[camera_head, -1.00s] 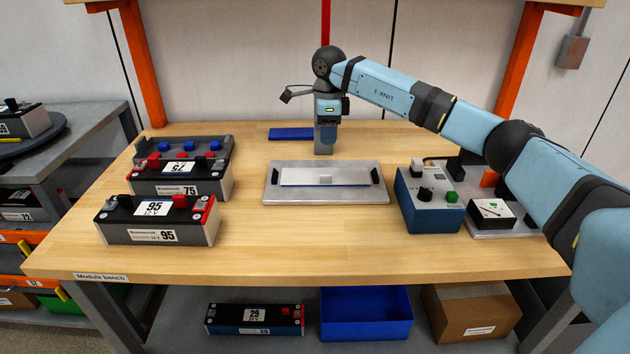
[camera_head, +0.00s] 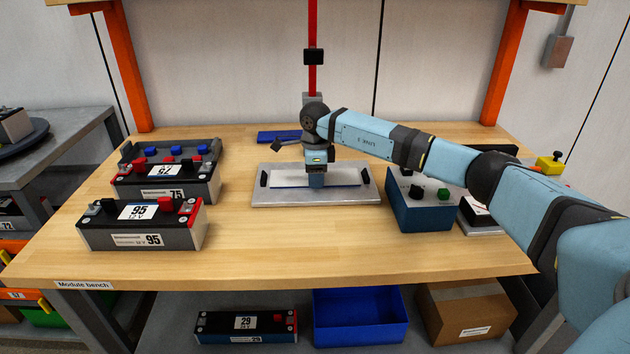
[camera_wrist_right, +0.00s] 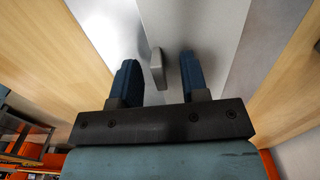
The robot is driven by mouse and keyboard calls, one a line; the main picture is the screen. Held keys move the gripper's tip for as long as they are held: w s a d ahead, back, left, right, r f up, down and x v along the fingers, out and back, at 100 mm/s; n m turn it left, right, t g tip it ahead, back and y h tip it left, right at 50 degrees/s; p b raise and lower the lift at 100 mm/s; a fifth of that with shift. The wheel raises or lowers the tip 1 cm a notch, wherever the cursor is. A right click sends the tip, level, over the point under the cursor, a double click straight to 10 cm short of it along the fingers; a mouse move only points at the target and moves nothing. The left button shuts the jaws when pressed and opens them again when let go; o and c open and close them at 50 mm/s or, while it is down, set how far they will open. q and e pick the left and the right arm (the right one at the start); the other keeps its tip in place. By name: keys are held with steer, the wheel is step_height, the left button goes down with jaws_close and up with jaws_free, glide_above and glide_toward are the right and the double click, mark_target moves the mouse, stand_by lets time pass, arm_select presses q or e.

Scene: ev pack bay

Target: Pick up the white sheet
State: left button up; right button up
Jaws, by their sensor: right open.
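The white sheet (camera_head: 343,178) lies flat on a light grey tray (camera_head: 275,198) with a black handle at each end, in the middle of the bench. My right gripper (camera_head: 317,181) is over the middle of the sheet, pointing down. In the right wrist view the gripper (camera_wrist_right: 158,78) is open, and a small grey tab (camera_wrist_right: 157,67) on the white sheet (camera_wrist_right: 160,20) stands between its two blue fingers. I cannot tell whether the fingers touch the tab. My left gripper is not in view.
Battery modules (camera_head: 140,222) stand on the left of the bench (camera_head: 300,255). A blue box with knobs (camera_head: 420,210) is close to the tray's right. A flat blue item (camera_head: 279,137) lies behind the tray. The bench in front is clear.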

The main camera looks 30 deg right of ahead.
jaws_close()
